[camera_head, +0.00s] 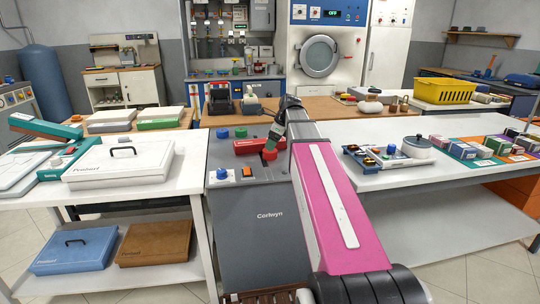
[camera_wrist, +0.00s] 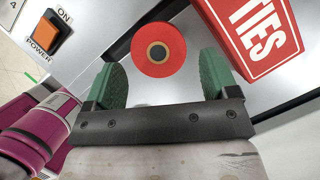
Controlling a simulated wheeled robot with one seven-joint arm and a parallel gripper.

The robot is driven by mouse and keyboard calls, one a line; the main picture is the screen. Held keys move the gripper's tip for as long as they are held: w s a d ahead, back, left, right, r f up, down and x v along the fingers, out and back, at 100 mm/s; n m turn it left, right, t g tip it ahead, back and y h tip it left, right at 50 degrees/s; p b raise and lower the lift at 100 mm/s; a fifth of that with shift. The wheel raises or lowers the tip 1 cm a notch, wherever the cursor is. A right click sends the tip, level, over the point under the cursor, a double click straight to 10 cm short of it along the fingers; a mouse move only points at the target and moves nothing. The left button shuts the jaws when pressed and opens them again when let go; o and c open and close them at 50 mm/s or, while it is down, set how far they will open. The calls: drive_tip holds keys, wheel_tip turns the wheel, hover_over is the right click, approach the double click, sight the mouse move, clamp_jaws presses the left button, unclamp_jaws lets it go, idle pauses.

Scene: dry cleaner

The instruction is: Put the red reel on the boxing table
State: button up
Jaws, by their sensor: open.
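The red reel (camera_wrist: 158,50) stands end-up on the grey console top, its dark core and tan ring showing in the wrist view. In the head view the red reel (camera_head: 269,154) shows just below my fingertips. My gripper (camera_head: 274,138) is open above it. In the wrist view the green fingers of my gripper (camera_wrist: 163,70) lie either side of the reel's near edge, with gaps on both sides. White tables stand left (camera_head: 190,165) and right (camera_head: 400,178), and a wooden-topped table (camera_head: 330,110) behind; I cannot tell which is the boxing table.
A red box marked "TIES" (camera_wrist: 265,35) lies close beside the reel. An orange power switch (camera_wrist: 44,40), a blue knob (camera_head: 221,173) and green and blue knobs are on the grey console (camera_head: 250,205).

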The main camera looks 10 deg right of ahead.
sight(270, 154)
drive_tip(key=x, duration=0.4)
drive_tip(key=shift+s+a+f, duration=0.1)
drive_tip(key=shift+a+f, duration=0.05)
drive_tip(key=shift+f, duration=0.25)
drive_tip(key=c, duration=0.8)
drive_tip(key=shift+r, duration=0.15)
